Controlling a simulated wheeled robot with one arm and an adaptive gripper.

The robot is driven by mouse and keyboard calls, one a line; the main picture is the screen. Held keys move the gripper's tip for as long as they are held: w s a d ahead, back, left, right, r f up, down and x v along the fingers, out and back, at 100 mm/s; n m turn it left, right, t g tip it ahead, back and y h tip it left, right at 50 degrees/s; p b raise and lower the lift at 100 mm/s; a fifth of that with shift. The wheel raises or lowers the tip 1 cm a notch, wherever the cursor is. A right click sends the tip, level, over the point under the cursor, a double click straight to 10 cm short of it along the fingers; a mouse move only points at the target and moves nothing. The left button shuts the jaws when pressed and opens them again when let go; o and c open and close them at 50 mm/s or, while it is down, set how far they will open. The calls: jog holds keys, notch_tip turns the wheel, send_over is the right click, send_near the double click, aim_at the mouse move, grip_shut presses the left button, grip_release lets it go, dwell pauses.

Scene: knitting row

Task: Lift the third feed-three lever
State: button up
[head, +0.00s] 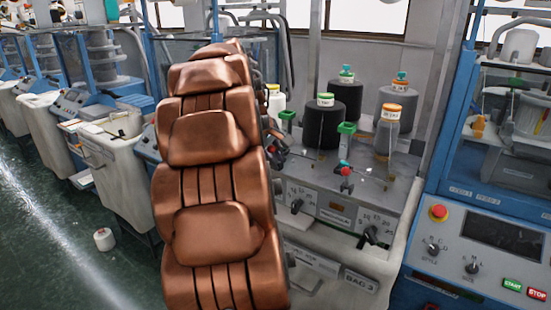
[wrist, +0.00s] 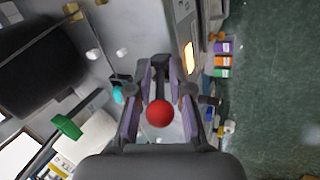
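A lever with a red ball knob (wrist: 160,113) stands between the two fingers of my gripper (wrist: 161,100) in the wrist view. The fingers are apart, one on each side of the knob, with gaps beside it. A teal knob (wrist: 117,94) lies just outside the left finger. In the head view, my copper arm hides most of my gripper. I cannot tell which lever in the row my gripper surrounds.
Dark yarn cones (head: 321,122) and a grey cone (head: 390,125) stand on the machine (head: 340,186). Green-topped posts (head: 346,129) rise near the levers. A blue control cabinet (head: 480,240) is at right.

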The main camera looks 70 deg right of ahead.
grip_shut()
dwell(0.4)
jog(key=shift+w+d+r, duration=0.1)
jog(key=shift+r, duration=0.05)
jog(key=shift+d+t+y+p, duration=0.25)
jog(key=shift+y+p, duration=0.55)
jog(key=shift+y, duration=0.4)
